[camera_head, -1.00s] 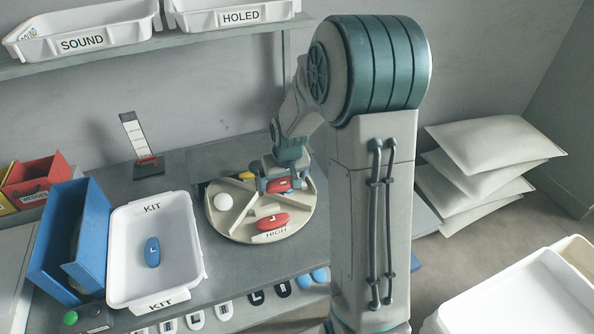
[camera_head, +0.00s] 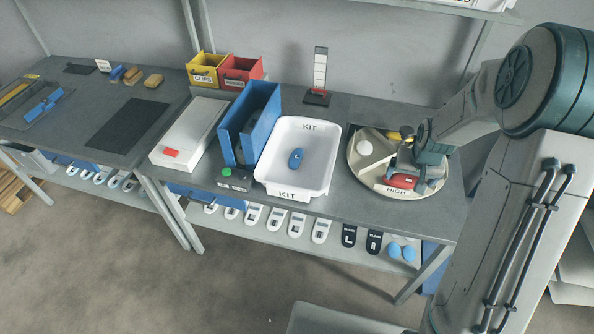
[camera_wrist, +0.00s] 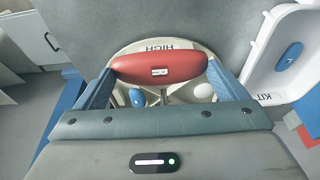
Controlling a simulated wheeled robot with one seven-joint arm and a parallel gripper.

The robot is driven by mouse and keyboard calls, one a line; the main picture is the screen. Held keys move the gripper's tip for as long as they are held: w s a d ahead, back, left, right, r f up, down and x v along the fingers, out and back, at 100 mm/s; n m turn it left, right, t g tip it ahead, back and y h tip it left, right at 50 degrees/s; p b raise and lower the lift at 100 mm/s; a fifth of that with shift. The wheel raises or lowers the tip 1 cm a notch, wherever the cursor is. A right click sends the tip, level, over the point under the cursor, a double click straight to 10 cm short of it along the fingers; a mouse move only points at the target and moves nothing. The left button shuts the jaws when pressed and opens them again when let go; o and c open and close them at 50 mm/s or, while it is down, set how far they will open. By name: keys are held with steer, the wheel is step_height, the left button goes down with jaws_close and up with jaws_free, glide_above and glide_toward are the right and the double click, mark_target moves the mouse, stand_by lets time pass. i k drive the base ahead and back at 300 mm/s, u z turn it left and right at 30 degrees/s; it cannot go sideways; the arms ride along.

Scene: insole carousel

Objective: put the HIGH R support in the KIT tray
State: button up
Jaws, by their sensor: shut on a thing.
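My gripper (camera_wrist: 160,74) is shut on a red support (camera_wrist: 158,66), which spans the two blue fingers in the wrist view; its small white label is too small to read. In the head view my gripper (camera_head: 406,178) is over the front of the round carousel (camera_head: 371,186), by the HIGH label, with red (camera_head: 402,182) showing between its fingers. Whether a second red support lies beneath is hidden. The white KIT tray (camera_head: 264,170) stands left of the carousel, with a blue support (camera_head: 296,158) marked L in it. The tray also shows in the wrist view (camera_wrist: 264,52).
A white ball-like knob (camera_head: 365,147) and a yellow piece (camera_head: 393,136) are on the carousel. A blue upright holder (camera_head: 262,108) is left of the tray. A labelled stand (camera_head: 319,80) is behind. Bare bench lies in front of the tray.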

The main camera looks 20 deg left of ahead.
mark_target(314, 162)
steer(key=u, duration=0.4)
steer(key=i, duration=0.45)
steer(key=u, duration=1.25)
steer(key=i, duration=0.5)
